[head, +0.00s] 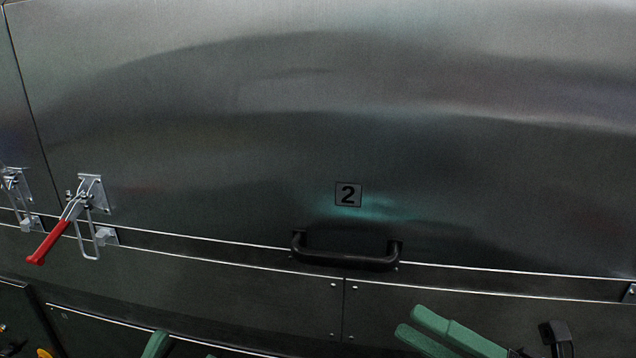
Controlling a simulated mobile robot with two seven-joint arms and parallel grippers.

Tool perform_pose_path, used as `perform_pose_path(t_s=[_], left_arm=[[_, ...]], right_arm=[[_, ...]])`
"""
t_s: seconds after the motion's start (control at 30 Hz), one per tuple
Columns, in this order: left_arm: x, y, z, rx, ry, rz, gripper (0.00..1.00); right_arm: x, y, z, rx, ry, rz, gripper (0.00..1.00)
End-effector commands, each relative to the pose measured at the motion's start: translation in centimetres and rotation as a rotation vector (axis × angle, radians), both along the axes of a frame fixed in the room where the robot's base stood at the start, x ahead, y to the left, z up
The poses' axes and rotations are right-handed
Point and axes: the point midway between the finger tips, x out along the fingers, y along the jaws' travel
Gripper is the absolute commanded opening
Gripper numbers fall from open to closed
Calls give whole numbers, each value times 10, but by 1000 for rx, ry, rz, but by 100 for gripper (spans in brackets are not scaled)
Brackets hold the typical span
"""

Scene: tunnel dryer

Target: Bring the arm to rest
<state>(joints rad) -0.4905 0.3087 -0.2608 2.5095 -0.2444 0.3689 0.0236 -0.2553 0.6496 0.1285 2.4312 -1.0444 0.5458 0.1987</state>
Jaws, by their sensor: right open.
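My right gripper (416,324) shows at the bottom right of the head view. Its two green fingers point up and left and are parted, with nothing seen between them. It is below the black handle of the panel in the picture, and no contact shows. The rest of my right arm is mostly cut off by the lower edge. A green tip of my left gripper (157,346) shows at the bottom left.
A large metal panel (300,160) marked 2 (348,194) fills the view, with a black bar handle (345,260) at its lower edge. A red-handled toggle clamp (72,215) juts out at left. Another clamp (14,185) is partly visible at the left edge.

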Motion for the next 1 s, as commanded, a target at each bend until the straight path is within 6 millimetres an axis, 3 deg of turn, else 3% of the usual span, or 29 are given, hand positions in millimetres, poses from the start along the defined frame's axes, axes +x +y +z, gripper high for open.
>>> perform_pose_path(t_s=[0.2,0.4,0.47,0.7,1.0], left_arm=[[0,1,10,-9,-3,-3,50],[2,2,22,-14,9,0,50],[17,4,31,-9,95,23,50],[54,15,18,7,391,97,50],[67,30,-9,26,757,177,50]], right_arm=[[-35,25,20,591,333,199,50],[-40,25,35,1115,657,324,50],[-25,22,44,1103,703,251,50],[12,12,32,1154,923,22,50],[26,-4,5,1197,1196,-269,50]])
